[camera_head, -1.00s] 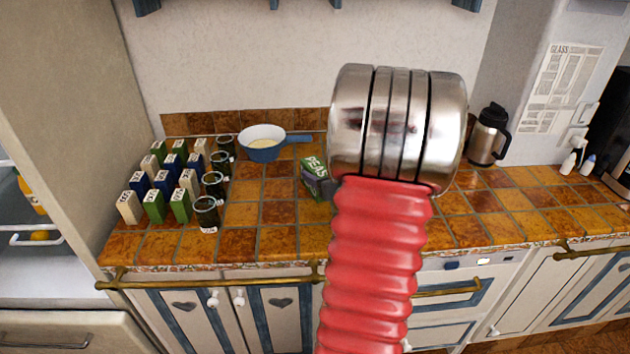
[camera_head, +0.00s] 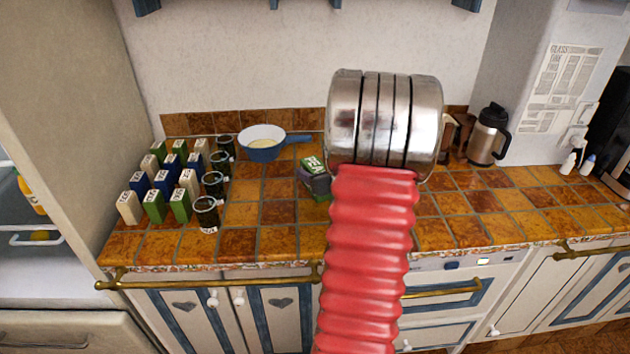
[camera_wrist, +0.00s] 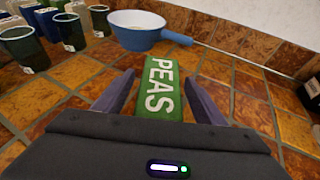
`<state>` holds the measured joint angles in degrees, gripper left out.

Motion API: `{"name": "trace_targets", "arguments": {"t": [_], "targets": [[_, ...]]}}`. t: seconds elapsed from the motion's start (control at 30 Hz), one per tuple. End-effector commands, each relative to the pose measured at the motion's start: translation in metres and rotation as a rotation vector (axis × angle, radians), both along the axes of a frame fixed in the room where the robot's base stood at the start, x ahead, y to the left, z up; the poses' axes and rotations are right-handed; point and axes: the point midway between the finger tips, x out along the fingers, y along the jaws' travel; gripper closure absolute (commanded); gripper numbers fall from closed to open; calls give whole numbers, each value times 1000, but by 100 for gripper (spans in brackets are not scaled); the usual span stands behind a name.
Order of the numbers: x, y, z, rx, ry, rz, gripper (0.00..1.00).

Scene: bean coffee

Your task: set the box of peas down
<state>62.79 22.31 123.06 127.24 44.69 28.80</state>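The green box of peas (camera_head: 313,164) is on the tiled counter, right of the blue pan, partly hidden by my arm. It looks upright, its base just showing below my gripper. In the wrist view its green top with white PEAS lettering (camera_wrist: 160,88) lies between my two fingers. My gripper (camera_wrist: 160,78) is around the box, with a narrow gap on each side, so it looks open. In the head view a dark finger of my gripper (camera_head: 318,183) shows beside the box; the rest is hidden behind my arm.
A blue pan (camera_head: 262,152) stands behind left, its handle pointing toward the box. Several dark jars (camera_head: 206,214) and rows of cartons (camera_head: 154,206) fill the counter's left. A steel flask (camera_head: 488,136) stands at the right. Bare tiles (camera_head: 278,212) lie in front.

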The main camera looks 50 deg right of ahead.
Motion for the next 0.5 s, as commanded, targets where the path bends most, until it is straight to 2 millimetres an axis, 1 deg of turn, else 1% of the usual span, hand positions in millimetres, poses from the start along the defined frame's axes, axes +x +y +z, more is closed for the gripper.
{"name": "trace_targets", "arguments": {"t": [0.03, 0.07, 0.5], "targets": [[0, 0, 0, 0, 0, 0, 39], [0, 0, 0, 0, 0, 0, 41], [0, 0, 0, 0, 0, 0, 72]]}}
